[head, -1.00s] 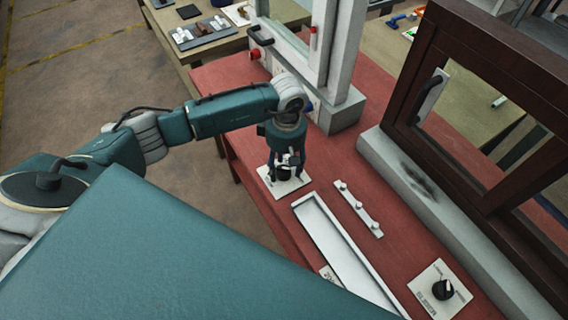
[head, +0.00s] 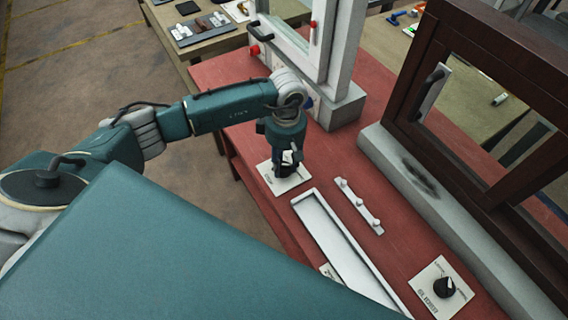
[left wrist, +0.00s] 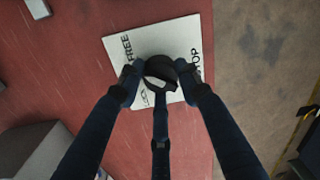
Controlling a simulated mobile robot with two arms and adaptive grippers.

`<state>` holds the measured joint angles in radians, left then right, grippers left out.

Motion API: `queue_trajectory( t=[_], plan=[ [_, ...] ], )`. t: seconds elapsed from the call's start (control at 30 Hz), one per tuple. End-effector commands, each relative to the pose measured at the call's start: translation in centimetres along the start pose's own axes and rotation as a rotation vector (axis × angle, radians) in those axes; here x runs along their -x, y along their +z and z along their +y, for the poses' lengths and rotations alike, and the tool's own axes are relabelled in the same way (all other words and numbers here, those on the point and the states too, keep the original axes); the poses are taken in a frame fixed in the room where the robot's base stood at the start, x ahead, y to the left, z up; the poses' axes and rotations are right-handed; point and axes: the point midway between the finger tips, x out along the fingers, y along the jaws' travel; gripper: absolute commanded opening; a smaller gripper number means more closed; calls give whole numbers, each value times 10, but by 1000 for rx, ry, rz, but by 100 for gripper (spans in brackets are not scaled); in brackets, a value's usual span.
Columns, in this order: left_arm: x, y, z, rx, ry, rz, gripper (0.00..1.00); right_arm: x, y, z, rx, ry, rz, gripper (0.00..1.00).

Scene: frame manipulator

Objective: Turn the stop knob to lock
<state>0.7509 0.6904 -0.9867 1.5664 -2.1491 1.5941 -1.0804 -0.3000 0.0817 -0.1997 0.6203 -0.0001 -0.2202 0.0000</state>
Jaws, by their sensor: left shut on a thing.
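The stop knob (left wrist: 160,68) is round and black with a pale pointer. It sits on a white plate (left wrist: 118,46) that reads FREE and STOP in the left wrist view; a further marking is partly covered by the fingers. In the head view the plate (head: 268,181) lies at the left edge of the red table. My left gripper (head: 285,168) points down over it and is shut on the knob. In the left wrist view the fingers of the gripper (left wrist: 160,80) close around the knob from its sides. My right gripper is not in view.
A long white tray (head: 335,240) and a small white strip with pegs (head: 358,206) lie nearby. Another black knob (head: 444,287) is on a plate at bottom right. A grey-white frame (head: 340,110) stands behind my gripper; a dark wooden window frame (head: 400,95) stands right.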

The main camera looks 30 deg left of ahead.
Motion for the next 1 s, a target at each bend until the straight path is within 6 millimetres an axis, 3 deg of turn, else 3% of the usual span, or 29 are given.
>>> queue_trajectory(
  t=[1.0],
  plan=[
    [-3, -2, 0, 926, 1, -39, 8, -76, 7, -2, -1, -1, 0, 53]
  ],
)
